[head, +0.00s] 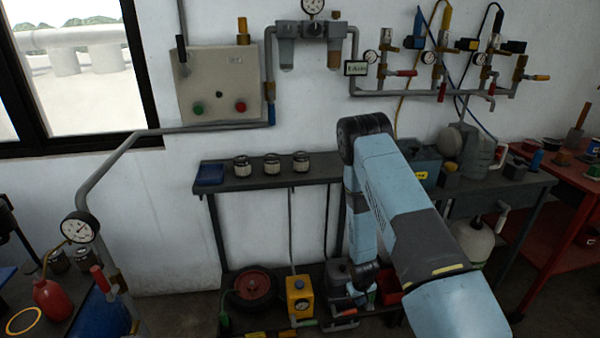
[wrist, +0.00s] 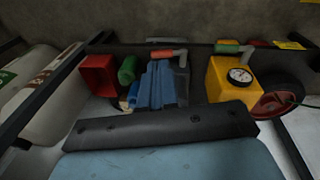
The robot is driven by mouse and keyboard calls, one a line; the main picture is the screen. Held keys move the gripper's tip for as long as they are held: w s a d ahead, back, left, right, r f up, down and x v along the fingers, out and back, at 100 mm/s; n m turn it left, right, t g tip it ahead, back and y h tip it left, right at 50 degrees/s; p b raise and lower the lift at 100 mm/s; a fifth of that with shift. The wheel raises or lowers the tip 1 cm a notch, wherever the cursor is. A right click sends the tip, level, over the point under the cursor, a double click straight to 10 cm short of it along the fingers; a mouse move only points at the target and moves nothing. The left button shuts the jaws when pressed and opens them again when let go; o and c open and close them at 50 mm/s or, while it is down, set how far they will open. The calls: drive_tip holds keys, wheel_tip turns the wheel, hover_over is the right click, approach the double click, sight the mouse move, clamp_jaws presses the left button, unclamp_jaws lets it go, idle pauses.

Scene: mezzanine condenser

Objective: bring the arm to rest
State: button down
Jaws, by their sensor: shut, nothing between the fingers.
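My arm (head: 395,205) rises from the lower right of the head view to a dark elbow, then folds down in front of the bench area. Its lower end hangs before the low shelf. In the wrist view my gripper (wrist: 160,78) shows as blue fingers close together at the centre, beyond the dark edge of the hand. It is shut and empty. I cannot make out its fingertips clearly in the head view. Behind it are a red bin (wrist: 98,78), a green cylinder (wrist: 127,70) and a yellow gauge unit (wrist: 220,80); whether the fingers touch anything cannot be told.
A narrow shelf (head: 225,184) carries several jars and a blue tray (head: 209,174). A gauge pipe (head: 100,180) is at left. A white tank (head: 471,241) and red bench (head: 560,235) are at right.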

drive_tip(key=w+r+m+t, duration=0.1)
drive_tip(key=w+r, duration=0.2)
drive_tip(key=r, duration=0.8)
drive_tip(key=w+r, duration=0.2)
drive_tip(key=r, duration=1)
drive_tip(key=s+r+m+t, duration=0.1)
drive_tip(key=s+r, duration=0.1)
drive_tip(key=r, duration=0.8)
drive_tip(key=s+r, duration=0.2)
drive_tip(key=r, duration=0.9)
drive_tip(key=s+d+r+t+y, duration=0.1)
drive_tip(key=s+r, duration=1.2)
drive_tip(key=r, duration=0.3)
drive_tip(key=s+r, duration=0.3)
drive_tip(key=s, duration=0.4)
drive_tip(key=s+r+m+t, duration=0.1)
drive_tip(key=s+r, duration=0.2)
drive_tip(key=s, duration=0.5)
drive_tip(key=shift+s+d+r, duration=0.25)
drive_tip(key=shift+w, duration=0.1)
